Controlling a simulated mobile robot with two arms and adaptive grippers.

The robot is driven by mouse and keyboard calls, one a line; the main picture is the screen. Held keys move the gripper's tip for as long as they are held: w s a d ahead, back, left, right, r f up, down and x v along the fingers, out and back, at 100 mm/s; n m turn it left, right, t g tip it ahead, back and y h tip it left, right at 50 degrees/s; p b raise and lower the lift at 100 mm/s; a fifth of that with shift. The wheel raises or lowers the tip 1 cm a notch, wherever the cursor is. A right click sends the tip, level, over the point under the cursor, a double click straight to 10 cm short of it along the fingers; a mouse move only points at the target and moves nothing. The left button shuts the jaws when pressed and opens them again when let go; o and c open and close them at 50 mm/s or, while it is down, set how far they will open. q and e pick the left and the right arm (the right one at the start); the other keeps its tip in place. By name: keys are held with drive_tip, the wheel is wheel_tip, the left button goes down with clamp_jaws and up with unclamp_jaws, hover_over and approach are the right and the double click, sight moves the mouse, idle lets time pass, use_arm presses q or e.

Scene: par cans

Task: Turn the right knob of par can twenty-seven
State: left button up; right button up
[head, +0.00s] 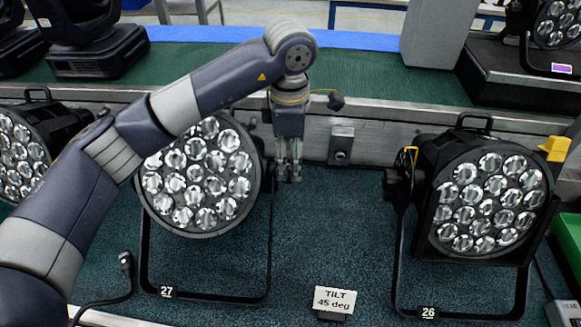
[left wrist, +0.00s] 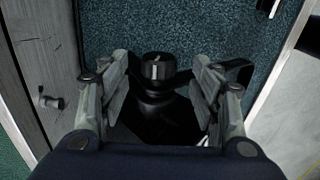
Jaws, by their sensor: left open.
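Par can twenty-seven (head: 200,185) stands on the dark teal mat with its lens cluster facing me; its black yoke bears the label 27 (head: 167,292). My left gripper (head: 289,174) points down beside the can's right side. In the left wrist view, a black round knob (left wrist: 156,68) with a white line lies between the fingertips of my left gripper (left wrist: 161,64). The fingers are open, with a gap on both sides of the knob. In the head view, the gripper and yoke mostly hide that knob. My right gripper is in neither view.
Par can 26 (head: 487,205) stands at the right, its left knob facing this way. A card reading TILT 45 deg (head: 334,300) is at the front middle. A metal rail (head: 370,130) runs behind.

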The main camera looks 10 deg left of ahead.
sight(290, 166)
use_arm(q)
drive_tip(key=shift+w+f, duration=0.15)
drive_tip(key=shift+f, duration=1.15)
drive_tip(key=shift+w+f, duration=0.1)
drive_tip(key=shift+f, duration=1.15)
drive_tip(key=c, duration=1.1)
